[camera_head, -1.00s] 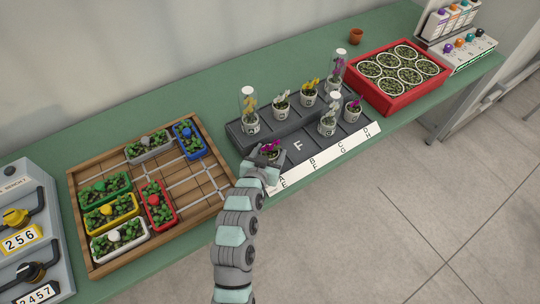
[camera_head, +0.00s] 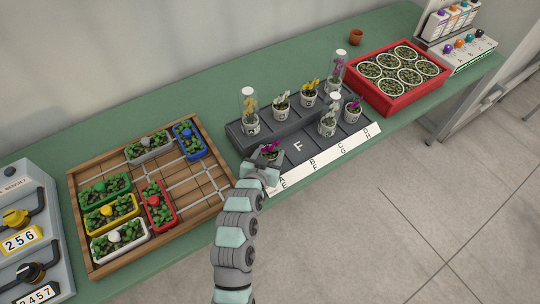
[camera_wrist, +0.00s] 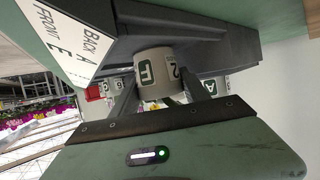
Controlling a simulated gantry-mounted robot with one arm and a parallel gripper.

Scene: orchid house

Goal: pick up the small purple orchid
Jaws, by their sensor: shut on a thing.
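A small purple orchid (camera_head: 271,147) in a pale pot stands at the near left end of the dark stepped rack (camera_head: 292,166). My gripper (camera_head: 267,157) is at this pot and is shut on it. In the wrist view the labelled pot (camera_wrist: 152,64) sits between the two dark fingers of my gripper (camera_wrist: 158,84). The flower is mostly hidden there. I cannot tell whether the pot is clear of the rack. Another purple orchid (camera_head: 353,104) stands at the rack's right end.
Several other potted orchids stand on the rack, some under clear covers, including a yellow one (camera_head: 249,108) and a white one (camera_head: 328,125). A wooden tray (camera_head: 90,258) with coloured planters lies to the left. A red crate (camera_head: 392,108) lies to the right.

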